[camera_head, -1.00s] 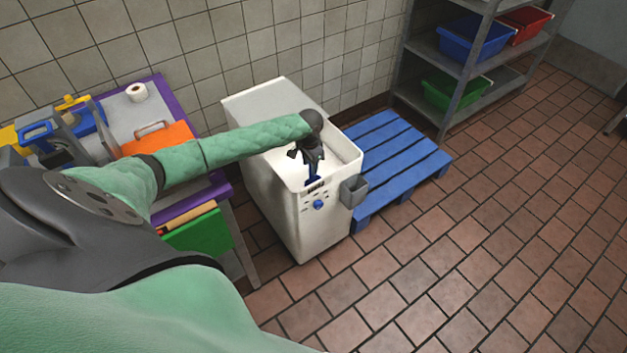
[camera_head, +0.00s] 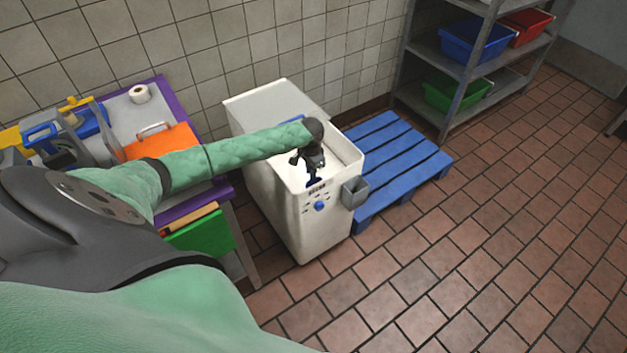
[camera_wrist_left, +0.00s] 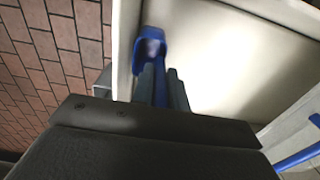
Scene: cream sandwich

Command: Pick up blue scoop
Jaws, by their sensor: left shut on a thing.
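The blue scoop (camera_wrist_left: 151,47) is in my left gripper (camera_wrist_left: 160,85). In the left wrist view, the fingers are shut on its handle, one on each side. Its rounded blue end shows beyond the fingertips, beside the wall of the white bin. In the head view, my left gripper (camera_head: 311,165) is over the front part of the open white bin (camera_head: 300,215), just inside its front wall. My right gripper is not in view.
A grey holder (camera_head: 355,191) hangs on the bin's right side. A blue pallet (camera_head: 400,160) lies to the right. A purple-edged table (camera_head: 222,190) with an orange board (camera_head: 160,140) stands left. Shelves (camera_head: 440,80) hold coloured crates. The floor at the right is clear.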

